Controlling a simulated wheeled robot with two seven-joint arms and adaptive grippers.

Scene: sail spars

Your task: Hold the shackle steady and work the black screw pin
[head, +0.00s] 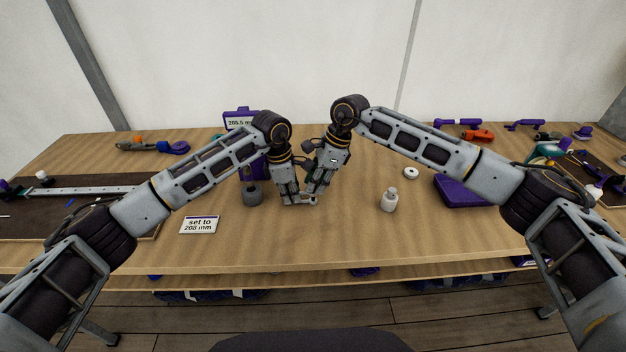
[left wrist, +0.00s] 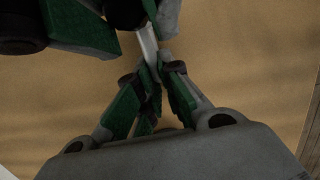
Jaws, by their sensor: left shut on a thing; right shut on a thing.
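My left gripper (head: 298,203) and my right gripper (head: 313,196) meet just above the middle of the table. In the left wrist view, the left fingers (left wrist: 152,88) are shut on the end of a narrow light grey piece (left wrist: 148,45), which looks like the shackle. The right gripper's green-padded fingers come in from the top of that view, close around the other end. A dark part (left wrist: 125,12) there looks like the black screw pin, but fingers and shadow hide most of it. How far the pin is in cannot be seen.
A sign reading "set to 208 mm" (head: 199,225) lies front left. A dark weight-like piece (head: 253,193) stands close left of the grippers. A pale bottle (head: 388,201), a white ring (head: 411,172) and a purple block (head: 460,190) are to the right. The table's front middle is clear.

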